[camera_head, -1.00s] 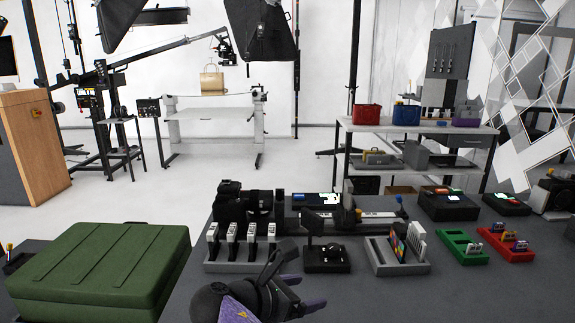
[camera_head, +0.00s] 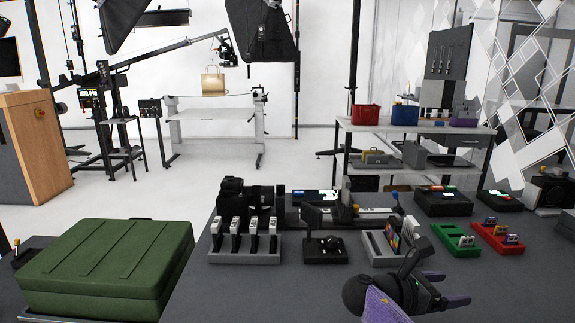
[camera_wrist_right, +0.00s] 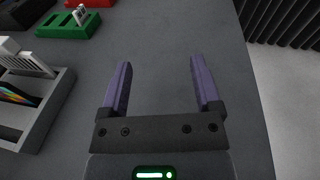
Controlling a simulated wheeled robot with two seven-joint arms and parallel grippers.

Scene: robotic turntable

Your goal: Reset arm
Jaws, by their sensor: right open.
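My right gripper (camera_head: 408,295) is at the front of the dark table in the head view, low and right of centre. Its purple fingers also show in the right wrist view (camera_wrist_right: 162,85), spread apart with nothing between them and bare grey table top below. My left gripper is not in view.
The dark table (camera_head: 300,290) holds a grey holder (camera_head: 385,252) with cards, which also shows in the wrist view (camera_wrist_right: 50,110), a green tray (camera_head: 455,242), a red tray (camera_head: 497,240), camera gear and a battery rack (camera_head: 243,256). A green case (camera_head: 105,265) stands left. The table edge is close at right.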

